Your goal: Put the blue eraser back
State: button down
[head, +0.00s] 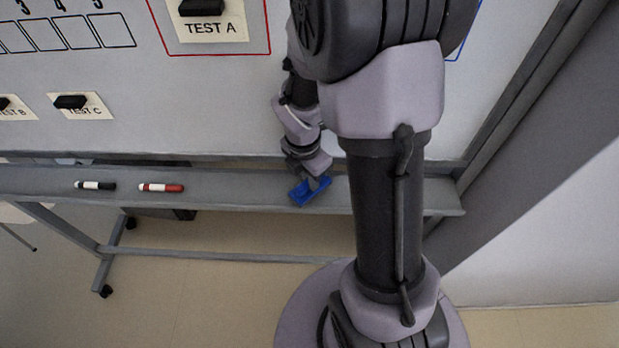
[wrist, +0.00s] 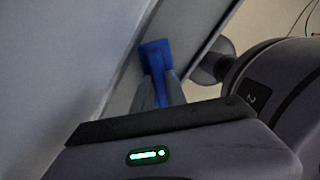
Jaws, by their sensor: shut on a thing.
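The blue eraser (head: 303,193) is at the whiteboard's grey tray (head: 240,190), toward its right part. My gripper (head: 316,180) is shut on the eraser from above. The wrist view also shows the blue eraser (wrist: 154,56) between the tips of my gripper (wrist: 160,80). The eraser is at the tray's level; I cannot tell whether it rests on it or is held just above. My fingers hide part of the eraser.
A black-and-white marker (head: 95,185) and a red marker (head: 161,188) lie on the tray to the left. The whiteboard (head: 200,110) rises behind it, with black magnets holding labels such as TEST A (head: 212,28). The tray between red marker and eraser is clear.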

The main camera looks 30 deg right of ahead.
aim_at(306, 183)
jog(key=shift+f, duration=0.45)
jog(key=c, duration=1.3)
grip_release()
jog(key=shift+c, duration=0.2)
notch_tip(306, 183, up, 12)
jog(key=a+p, duration=0.1)
jog(key=p, duration=0.3)
jog(key=s+a+r+m+t+y, duration=0.1)
jog(key=s+a+r+m, duration=0.4)
jog(key=m, duration=0.7)
jog(key=s+a+r+m+t+y, duration=0.2)
jog(key=s+a+r+m+t, duration=0.2)
jog(key=s+a+r+m, duration=0.2)
notch_tip(306, 183, up, 4)
jog(key=a+m, duration=0.2)
jog(key=m, duration=0.4)
jog(key=shift+a+r+m+t, duration=0.25)
jog(key=shift+a+m+t, duration=0.05)
jog(key=shift+a, duration=0.05)
jog(key=shift+s, duration=0.15)
